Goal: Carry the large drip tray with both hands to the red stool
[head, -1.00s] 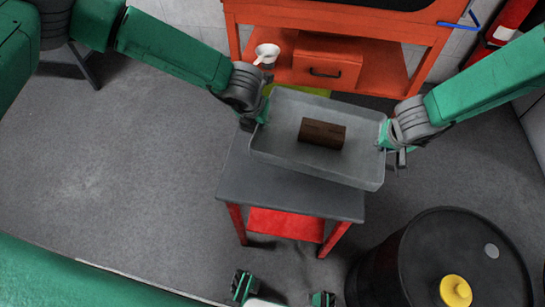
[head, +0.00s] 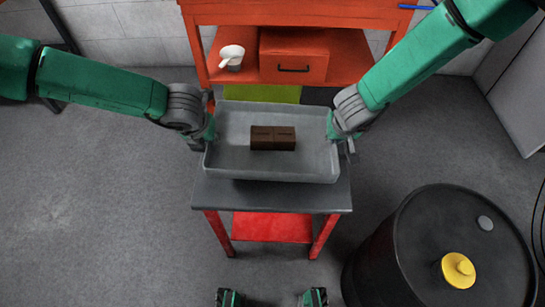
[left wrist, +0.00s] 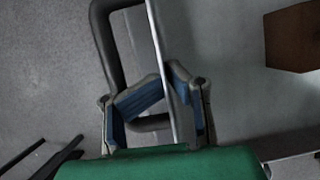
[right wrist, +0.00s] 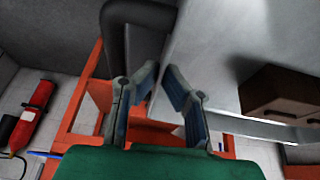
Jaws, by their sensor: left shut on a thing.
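The large grey drip tray (head: 308,166) is over the grey top of the red stool (head: 270,197), with a dark brown block (head: 272,138) lying in it. The tray looks about level; whether its underside touches the stool top I cannot tell. My left gripper (head: 210,128) is at the tray's left side. In the left wrist view its fingers (left wrist: 168,95) are closed around the tray's side wall beside a dark handle. My right gripper (head: 333,126) is at the right side. In the right wrist view its fingertips (right wrist: 161,75) are close together on the tray's wall.
A black drum (head: 420,240) with a yellow cap stands at the front right. Behind the stool is an orange bench (head: 345,55) with a white cup (head: 231,57) on its lower shelf. The floor at the left is clear.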

